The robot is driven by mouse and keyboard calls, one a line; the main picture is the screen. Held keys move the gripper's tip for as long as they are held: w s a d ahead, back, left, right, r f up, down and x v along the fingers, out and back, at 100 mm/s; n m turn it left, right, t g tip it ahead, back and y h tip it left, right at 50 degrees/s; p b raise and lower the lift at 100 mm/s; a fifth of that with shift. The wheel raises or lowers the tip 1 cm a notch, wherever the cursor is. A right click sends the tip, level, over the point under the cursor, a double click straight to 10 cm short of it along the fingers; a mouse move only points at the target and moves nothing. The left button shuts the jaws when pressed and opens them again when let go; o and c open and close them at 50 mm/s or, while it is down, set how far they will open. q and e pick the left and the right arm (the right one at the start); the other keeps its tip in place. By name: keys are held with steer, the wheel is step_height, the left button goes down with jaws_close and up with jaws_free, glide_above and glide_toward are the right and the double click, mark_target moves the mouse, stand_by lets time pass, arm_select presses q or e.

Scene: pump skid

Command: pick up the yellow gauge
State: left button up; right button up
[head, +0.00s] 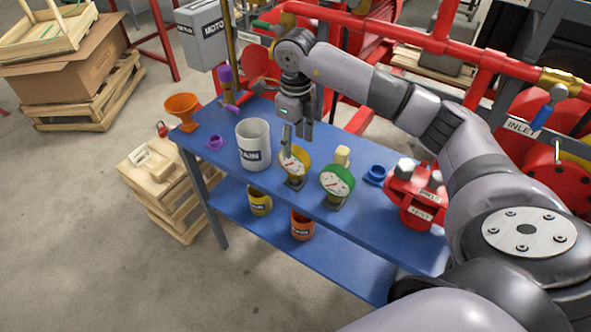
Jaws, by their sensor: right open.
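The yellow gauge (294,161) has a round white dial and stands upright on the blue bench's top shelf. A green gauge (337,181) of similar shape stands just to its right. My right gripper (295,140) points down above and behind the yellow gauge. Its jaws are open, and one finger overlaps the gauge's upper left edge in the picture. I cannot tell whether it touches the gauge. My left gripper is out of the picture.
Red pipes (400,38) run behind. Mugs stand on the lower shelf.

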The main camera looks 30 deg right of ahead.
mark_target(295, 163)
step_height(295, 163, down, 3)
steer(key=shift+r, duration=0.15)
step_height(295, 163, down, 4)
steer(key=shift+a+f+p, duration=0.1)
steer(key=shift+p, duration=1.15)
steer(key=shift+f, duration=0.5)
steer(key=shift+r, duration=0.1)
jaws_close()
